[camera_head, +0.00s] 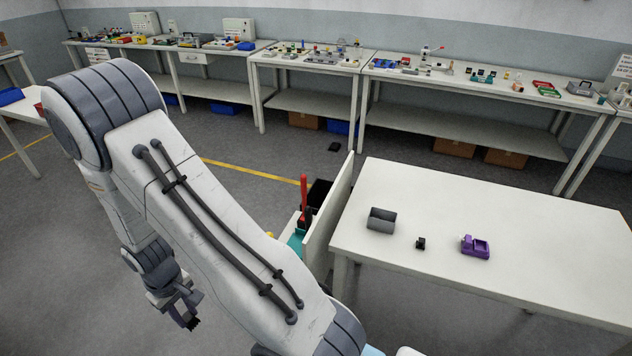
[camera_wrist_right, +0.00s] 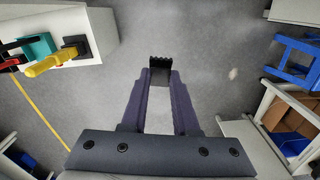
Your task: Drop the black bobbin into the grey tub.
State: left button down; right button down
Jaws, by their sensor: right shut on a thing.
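My right gripper (camera_head: 188,310) hangs over the floor at the left of the head view, well away from the white table. In the right wrist view its two fingers (camera_wrist_right: 159,75) are shut on a small black thing (camera_wrist_right: 159,61) with a notched far edge. I cannot tell whether this is the bobbin. A grey tub (camera_head: 381,221) sits on the white table, right of my arm. A small black object (camera_head: 420,244) stands on the table just in front and right of the tub; its shape is too small to make out. My left gripper is not in view.
A purple tape dispenser (camera_head: 475,247) is on the white table (camera_head: 550,235), right of the small black object. Benches with many small items line the back wall.

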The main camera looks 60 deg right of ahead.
aim_at(386, 225)
jog(key=z, duration=0.2)
jog(key=i, duration=0.75)
jog(key=z, duration=1.2)
jog(key=i, duration=0.7)
jog(key=z, duration=0.8)
